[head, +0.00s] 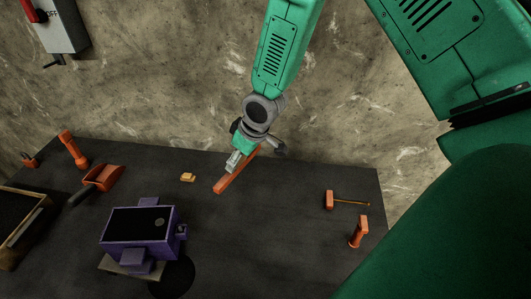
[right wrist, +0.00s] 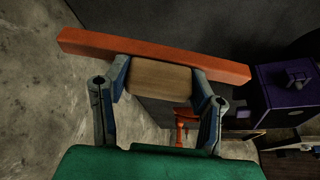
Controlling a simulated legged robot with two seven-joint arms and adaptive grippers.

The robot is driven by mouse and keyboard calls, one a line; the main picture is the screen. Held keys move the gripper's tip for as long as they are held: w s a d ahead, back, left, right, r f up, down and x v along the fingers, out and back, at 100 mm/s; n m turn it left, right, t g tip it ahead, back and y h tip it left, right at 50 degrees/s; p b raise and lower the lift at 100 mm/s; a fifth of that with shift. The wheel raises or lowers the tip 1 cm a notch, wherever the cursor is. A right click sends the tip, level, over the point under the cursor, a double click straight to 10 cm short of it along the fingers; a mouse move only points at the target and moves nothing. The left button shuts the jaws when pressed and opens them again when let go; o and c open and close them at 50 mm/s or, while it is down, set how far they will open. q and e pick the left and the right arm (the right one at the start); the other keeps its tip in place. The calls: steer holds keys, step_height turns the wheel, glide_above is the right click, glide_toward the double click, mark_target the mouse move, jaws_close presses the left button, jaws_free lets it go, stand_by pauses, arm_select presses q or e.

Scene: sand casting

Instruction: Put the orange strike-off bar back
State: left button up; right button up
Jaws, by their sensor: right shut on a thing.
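The orange strike-off bar (head: 225,183) is in my right gripper (head: 240,158), near the back edge of the dark table in the head view. It looks tilted, with its lower left end near the tabletop; I cannot tell whether it touches. In the right wrist view the orange bar (right wrist: 100,43) runs across the top, and its wooden middle block (right wrist: 159,79) sits between the fingers of my right gripper (right wrist: 162,80). The fingers are shut on this block. My left gripper is not in view.
On the table (head: 280,230) stand a purple flask (head: 125,245), an orange scoop (head: 104,177), a small yellow piece (head: 188,177), an orange mallet (head: 329,200) and an orange upright tool (head: 359,232). A wooden-framed box (head: 20,240) is at left.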

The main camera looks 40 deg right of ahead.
mark_target(241, 166)
steer(key=f, duration=0.2)
steer(key=shift+d+f, duration=0.25)
steer(key=shift+f, duration=0.1)
steer(key=shift+w+a+f, duration=0.1)
steer(key=shift+a+f, duration=0.2)
steer(key=shift+f, duration=0.25)
steer(key=shift+a+f, duration=0.25)
steer(key=shift+f, duration=0.3)
steer(key=shift+a+f, duration=0.25)
steer(key=f, duration=0.2)
steer(key=d+f, duration=0.1)
steer(key=f, duration=0.1)
steer(key=shift+f, duration=0.1)
steer(key=shift+d+f, duration=0.1)
steer(key=shift+d, duration=0.2)
steer(key=o, duration=1.1)
steer(key=shift+c, duration=0.2)
steer(key=shift+o, duration=0.5)
steer(key=shift+a, duration=0.6)
steer(key=shift+a+r, duration=0.1)
steer(key=shift+r, duration=0.35)
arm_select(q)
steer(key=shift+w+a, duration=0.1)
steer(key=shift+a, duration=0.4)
arm_select(e)
steer(key=v, duration=1.1)
steer(key=shift+r, duration=0.2)
